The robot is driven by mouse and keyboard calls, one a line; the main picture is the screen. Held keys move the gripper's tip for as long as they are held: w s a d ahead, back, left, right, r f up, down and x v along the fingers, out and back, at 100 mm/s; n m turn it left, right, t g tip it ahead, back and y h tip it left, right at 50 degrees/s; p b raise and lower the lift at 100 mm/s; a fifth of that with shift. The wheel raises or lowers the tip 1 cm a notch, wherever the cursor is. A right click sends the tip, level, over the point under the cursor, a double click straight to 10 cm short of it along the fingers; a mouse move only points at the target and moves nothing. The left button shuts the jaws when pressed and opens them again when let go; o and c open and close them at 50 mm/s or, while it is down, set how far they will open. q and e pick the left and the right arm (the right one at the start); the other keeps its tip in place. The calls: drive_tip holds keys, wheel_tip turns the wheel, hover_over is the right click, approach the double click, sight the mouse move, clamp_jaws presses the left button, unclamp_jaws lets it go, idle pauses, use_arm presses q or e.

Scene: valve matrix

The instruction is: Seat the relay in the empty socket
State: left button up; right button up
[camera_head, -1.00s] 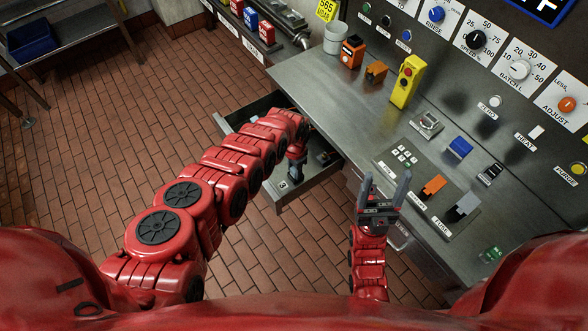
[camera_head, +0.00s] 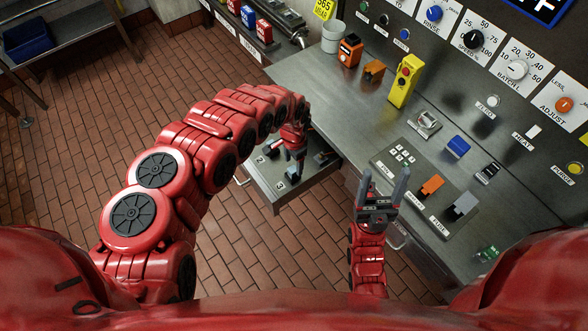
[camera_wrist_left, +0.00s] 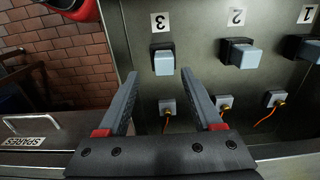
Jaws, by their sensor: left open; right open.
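The "SPARES" drawer is open, and its numbered floor shows in the head view (camera_head: 268,182). In the left wrist view, dark blocks with grey fronts sit beside upside-down labels: block 3 (camera_wrist_left: 163,61), block 2 (camera_wrist_left: 241,54) and block 1 (camera_wrist_left: 303,47). I cannot tell which part is the relay. My left gripper (camera_head: 293,160) points down over the drawer, open and empty. In its wrist view its fingers (camera_wrist_left: 161,80) spread on either side of block 3, apart from it. My right gripper (camera_head: 384,185) is open and empty above the counter's front edge. No empty socket shows clearly.
The counter carries a yellow control box (camera_head: 404,82), an orange-and-black device (camera_head: 349,50), a blue block (camera_head: 458,146) and a panel with an orange switch (camera_head: 432,185) and a grey one (camera_head: 465,206). Small grey plugs with orange wires (camera_wrist_left: 166,106) sit below the blocks.

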sight(293, 169)
use_arm(q)
wheel_tip(293, 169, up, 6)
drive_tip(key=shift+w+r+b, duration=0.2)
drive_tip(key=shift+w+b, duration=0.05)
drive_tip(key=shift+b, duration=0.1)
idle(0.4)
